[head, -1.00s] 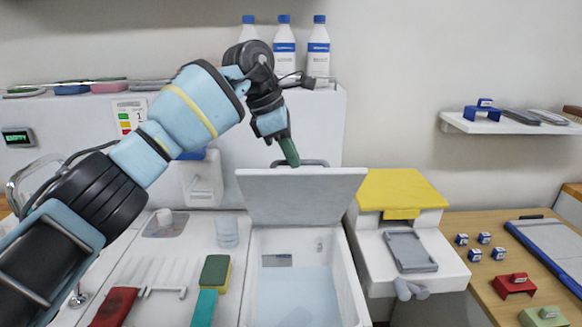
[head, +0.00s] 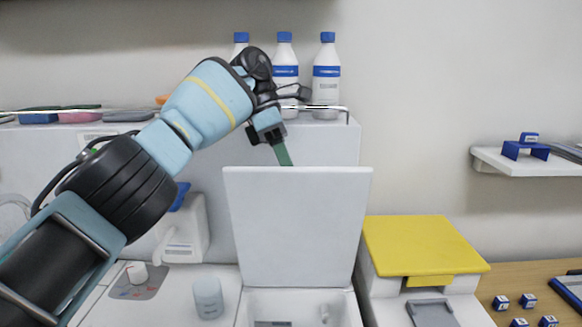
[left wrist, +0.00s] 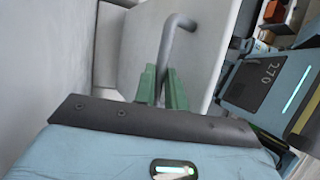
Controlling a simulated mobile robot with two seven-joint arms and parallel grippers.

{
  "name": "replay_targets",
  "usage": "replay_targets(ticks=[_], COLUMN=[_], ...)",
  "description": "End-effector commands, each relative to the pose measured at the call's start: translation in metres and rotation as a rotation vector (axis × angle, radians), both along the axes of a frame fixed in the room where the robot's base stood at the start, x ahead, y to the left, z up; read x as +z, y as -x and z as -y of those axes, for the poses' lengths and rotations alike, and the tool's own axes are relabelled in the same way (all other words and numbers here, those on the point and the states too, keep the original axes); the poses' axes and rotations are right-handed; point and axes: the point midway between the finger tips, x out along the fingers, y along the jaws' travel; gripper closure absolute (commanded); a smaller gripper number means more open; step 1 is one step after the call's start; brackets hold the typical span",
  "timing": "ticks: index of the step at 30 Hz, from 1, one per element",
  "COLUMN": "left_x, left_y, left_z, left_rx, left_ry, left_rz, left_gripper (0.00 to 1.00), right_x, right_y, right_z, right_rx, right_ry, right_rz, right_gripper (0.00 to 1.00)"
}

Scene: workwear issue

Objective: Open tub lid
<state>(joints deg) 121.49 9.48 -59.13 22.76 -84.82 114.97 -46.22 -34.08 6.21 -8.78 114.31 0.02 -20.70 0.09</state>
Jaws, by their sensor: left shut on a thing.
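The white tub lid (head: 297,230) stands raised, close to upright, at the back of the white tub (head: 290,308). My left gripper (head: 284,160) is behind the lid's top edge, its green fingertips partly hidden by the lid. In the left wrist view my left gripper (left wrist: 161,85) is shut on the grey bar handle (left wrist: 172,40) of the lid. The handle is hidden behind the lid in the head view. Only the upper part of the tub's inside shows. My right gripper is not in view.
A yellow-topped white unit (head: 422,245) stands right of the tub. A white cup (head: 208,297) and a white container with a blue top (head: 183,235) are at the left. Bottles (head: 326,75) stand on the ledge behind. A wall shelf (head: 500,162) is at the right.

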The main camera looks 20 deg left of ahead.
Motion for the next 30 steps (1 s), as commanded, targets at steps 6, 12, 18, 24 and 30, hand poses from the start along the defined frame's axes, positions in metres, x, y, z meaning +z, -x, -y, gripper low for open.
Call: replay_targets(ticks=[6,12,18,24,30], left_x=[-0.015,-0.014,-0.010,-0.007,-0.005], left_y=[-0.002,-0.002,-0.001,0.000,0.000], left_z=[-0.002,-0.002,-0.002,-0.001,-0.001], left_rx=[0.009,0.008,0.005,0.003,0.002], left_ry=[-0.012,-0.012,-0.007,-0.005,-0.004], left_rz=[-0.024,-0.024,-0.018,-0.014,-0.013], left_gripper=[1.00,1.00,0.66,0.66,0.66], right_x=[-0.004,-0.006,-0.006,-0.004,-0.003], right_y=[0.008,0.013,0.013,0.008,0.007], right_z=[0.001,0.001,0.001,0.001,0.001], right_rx=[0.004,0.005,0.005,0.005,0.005], right_ry=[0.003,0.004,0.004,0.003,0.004], right_rz=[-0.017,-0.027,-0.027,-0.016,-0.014], right_gripper=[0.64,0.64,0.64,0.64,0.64])
